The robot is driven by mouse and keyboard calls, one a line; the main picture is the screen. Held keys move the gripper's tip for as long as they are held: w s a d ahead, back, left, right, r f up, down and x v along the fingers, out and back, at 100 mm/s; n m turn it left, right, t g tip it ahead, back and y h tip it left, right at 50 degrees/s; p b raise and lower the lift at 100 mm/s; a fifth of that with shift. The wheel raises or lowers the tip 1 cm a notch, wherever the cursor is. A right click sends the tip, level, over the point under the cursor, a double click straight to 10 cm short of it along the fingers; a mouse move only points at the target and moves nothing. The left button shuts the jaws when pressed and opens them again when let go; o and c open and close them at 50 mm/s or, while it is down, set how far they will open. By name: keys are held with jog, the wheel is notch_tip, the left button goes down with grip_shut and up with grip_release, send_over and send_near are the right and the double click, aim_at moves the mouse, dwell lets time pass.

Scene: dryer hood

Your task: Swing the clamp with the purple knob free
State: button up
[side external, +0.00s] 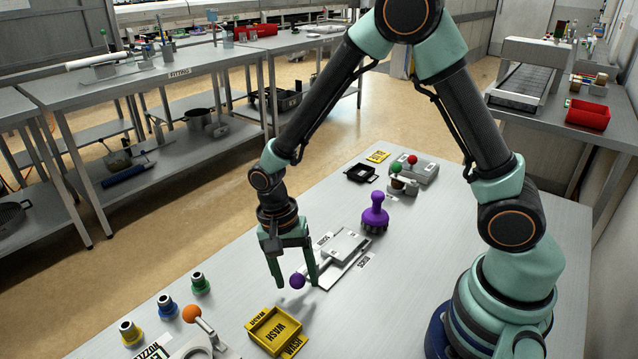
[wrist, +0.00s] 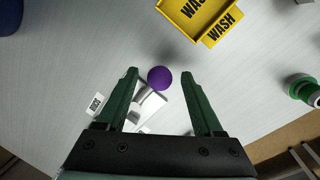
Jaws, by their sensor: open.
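The clamp's purple knob (side external: 297,281) is a ball on the near end of a lever at the grey clamp plate (side external: 342,246) on the table. My gripper (side external: 294,285) is open and points down, with its green fingers on either side of the knob in the side view. The pale lever (wrist: 148,106) runs down and left from the knob, partly hidden by the left finger.
A yellow WASH tray (side external: 275,330) lies in front. A purple knobbed piece (side external: 375,214) and a black tray (side external: 361,173) stand behind the clamp.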

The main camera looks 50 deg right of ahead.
grip_shut()
dwell(1.4)
